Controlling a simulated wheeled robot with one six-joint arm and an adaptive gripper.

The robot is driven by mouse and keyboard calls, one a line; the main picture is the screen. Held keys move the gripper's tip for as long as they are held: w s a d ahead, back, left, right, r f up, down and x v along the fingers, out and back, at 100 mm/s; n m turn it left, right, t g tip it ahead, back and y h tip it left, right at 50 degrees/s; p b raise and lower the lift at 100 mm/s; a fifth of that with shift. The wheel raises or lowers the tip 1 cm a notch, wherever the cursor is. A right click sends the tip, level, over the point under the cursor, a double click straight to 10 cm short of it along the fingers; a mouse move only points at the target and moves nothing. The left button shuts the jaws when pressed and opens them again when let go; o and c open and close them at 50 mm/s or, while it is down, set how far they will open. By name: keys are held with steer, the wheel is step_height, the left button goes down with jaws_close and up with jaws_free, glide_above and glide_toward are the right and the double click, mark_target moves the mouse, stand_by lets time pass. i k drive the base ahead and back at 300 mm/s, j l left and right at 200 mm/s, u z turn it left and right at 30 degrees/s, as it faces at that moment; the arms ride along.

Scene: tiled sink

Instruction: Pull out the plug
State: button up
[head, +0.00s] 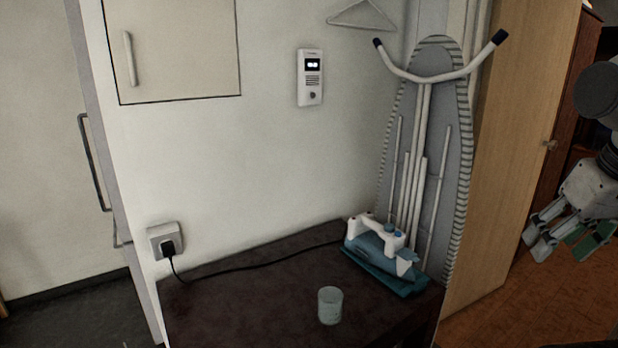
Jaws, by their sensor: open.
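A black plug (168,248) sits in a white wall socket (162,236) at the lower left, just above a dark tabletop. Its black cord (240,268) runs right along the back of the tabletop to a blue and white iron (381,245). My gripper (562,243) is at the far right edge, with its fingers pointing down and left. It is open and I see nothing held in it. It is far from the plug, across the whole width of the tabletop.
A glass (330,305) stands near the front of the dark tabletop (250,310). A wooden door (515,130) is between the board and my gripper. A cabinet (170,50) hangs above the socket.

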mark_target(168, 249)
steer(key=u, duration=1.35)
